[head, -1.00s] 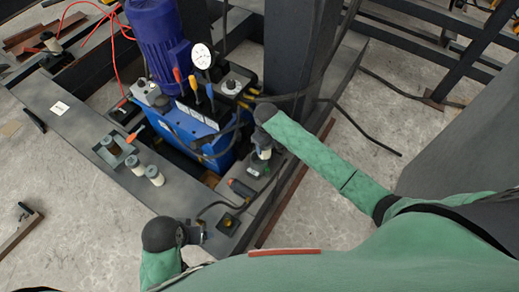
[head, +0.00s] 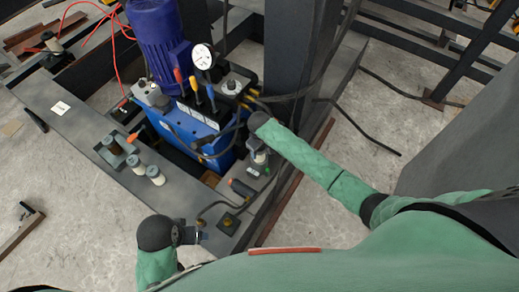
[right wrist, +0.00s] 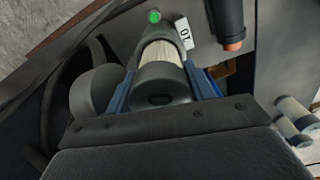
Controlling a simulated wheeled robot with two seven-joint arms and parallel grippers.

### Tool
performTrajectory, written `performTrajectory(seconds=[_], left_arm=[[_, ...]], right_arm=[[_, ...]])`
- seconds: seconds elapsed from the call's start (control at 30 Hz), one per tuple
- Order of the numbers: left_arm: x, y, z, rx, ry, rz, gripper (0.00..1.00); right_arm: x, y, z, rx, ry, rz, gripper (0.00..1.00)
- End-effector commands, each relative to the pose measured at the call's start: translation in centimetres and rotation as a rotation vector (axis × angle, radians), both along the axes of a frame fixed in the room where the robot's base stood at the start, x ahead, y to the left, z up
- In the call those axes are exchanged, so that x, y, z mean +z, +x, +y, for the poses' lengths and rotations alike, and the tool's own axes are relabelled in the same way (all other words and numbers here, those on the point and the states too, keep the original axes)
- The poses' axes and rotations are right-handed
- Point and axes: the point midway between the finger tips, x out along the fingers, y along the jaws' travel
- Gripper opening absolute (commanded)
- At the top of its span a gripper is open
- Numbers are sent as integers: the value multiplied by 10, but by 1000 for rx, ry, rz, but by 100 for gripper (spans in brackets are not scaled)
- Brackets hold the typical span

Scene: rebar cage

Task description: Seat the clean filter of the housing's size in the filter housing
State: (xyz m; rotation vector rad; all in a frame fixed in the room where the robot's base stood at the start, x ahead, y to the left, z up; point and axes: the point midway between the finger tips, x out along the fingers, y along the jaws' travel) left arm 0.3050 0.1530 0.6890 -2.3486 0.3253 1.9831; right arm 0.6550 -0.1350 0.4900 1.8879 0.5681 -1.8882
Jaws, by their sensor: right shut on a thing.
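My right gripper (head: 257,146) is shut on a filter (right wrist: 160,72) with a dark grey end cap and a cream pleated body. In the right wrist view the blue fingers (right wrist: 161,92) lie on either side of the cap. The filter's far end meets a dark grey filter housing (right wrist: 126,32), beside a white "10" label (right wrist: 184,32) and a lit green lamp (right wrist: 154,16). I cannot tell how deep the filter sits. My left gripper (head: 196,234) is low in the head view, away from the housing; its fingers are too small to read.
A blue pump unit (head: 190,135) with levers, a gauge and hoses stands close left of my right gripper. A dark cylinder with an orange end (right wrist: 227,22) lies nearby.

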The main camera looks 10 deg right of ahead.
Motion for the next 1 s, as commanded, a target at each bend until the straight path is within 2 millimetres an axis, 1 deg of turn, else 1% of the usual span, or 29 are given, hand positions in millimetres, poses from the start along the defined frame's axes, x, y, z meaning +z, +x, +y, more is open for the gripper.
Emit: performTrajectory(seconds=[0.53, 0.57, 0.63, 0.67, 1.0], left_arm=[[4, -1, 1, -1, 4, 5, 75], [4, -1, 1, -1, 4, 5, 75], [4, -1, 1, 0, 4, 5, 75], [4, -1, 1, 0, 5, 5, 75], [3, -1, 1, 0, 4, 4, 75]], right_arm=[[-11, 0, 0, 0, 0, 0, 25], [-11, 0, 0, 0, 0, 0, 59], [-11, 0, 0, 0, 0, 0, 73], [-11, 0, 0, 0, 0, 0, 75], [-8, 0, 0, 0, 1, -1, 75]])
